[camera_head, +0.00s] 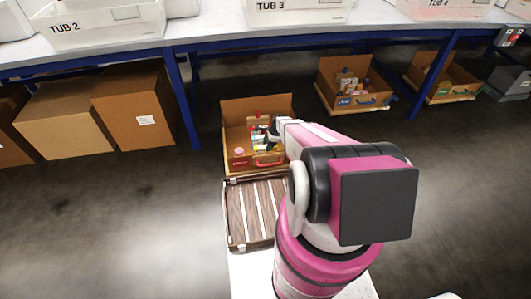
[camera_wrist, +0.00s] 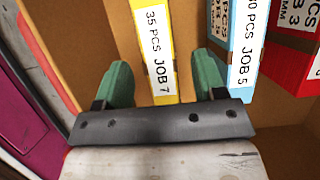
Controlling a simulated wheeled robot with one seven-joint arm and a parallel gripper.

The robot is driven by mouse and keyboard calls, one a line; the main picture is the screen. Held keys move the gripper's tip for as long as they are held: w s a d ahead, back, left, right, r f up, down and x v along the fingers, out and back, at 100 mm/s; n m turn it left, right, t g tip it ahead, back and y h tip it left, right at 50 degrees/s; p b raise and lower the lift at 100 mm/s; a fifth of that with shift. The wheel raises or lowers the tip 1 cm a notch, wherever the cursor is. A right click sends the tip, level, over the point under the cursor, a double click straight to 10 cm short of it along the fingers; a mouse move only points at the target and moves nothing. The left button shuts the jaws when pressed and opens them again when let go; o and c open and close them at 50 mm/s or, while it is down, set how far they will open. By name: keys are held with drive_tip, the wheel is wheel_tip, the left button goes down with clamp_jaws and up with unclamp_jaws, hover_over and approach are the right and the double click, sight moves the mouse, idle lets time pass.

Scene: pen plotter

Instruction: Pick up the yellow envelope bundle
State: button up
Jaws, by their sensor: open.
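The yellow envelope bundle (camera_wrist: 156,88) shows in the wrist view as a narrow upright strip with a white label reading "35 PCS JOB 7". My gripper (camera_wrist: 162,66) is open, with one green finger on each side of the bundle in the picture. A gap shows between each finger and the bundle; whether the fingertips reach down past its top I cannot tell. In the head view my gripper end is over the open cardboard box (camera_head: 258,107) on the floor, partly hidden by my arm.
In the wrist view a light blue bundle (camera_wrist: 247,35) labelled "JOB 5" stands close right of my right finger, with a red box (camera_wrist: 292,62) beyond it. A brown striped case (camera_head: 237,215) lies before the cardboard box. A blue-legged table (camera_head: 200,38) stands behind.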

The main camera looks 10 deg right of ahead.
drive_tip(key=shift+x, duration=2.55)
drive_tip(key=shift+f, duration=0.1)
drive_tip(key=c, duration=1.1)
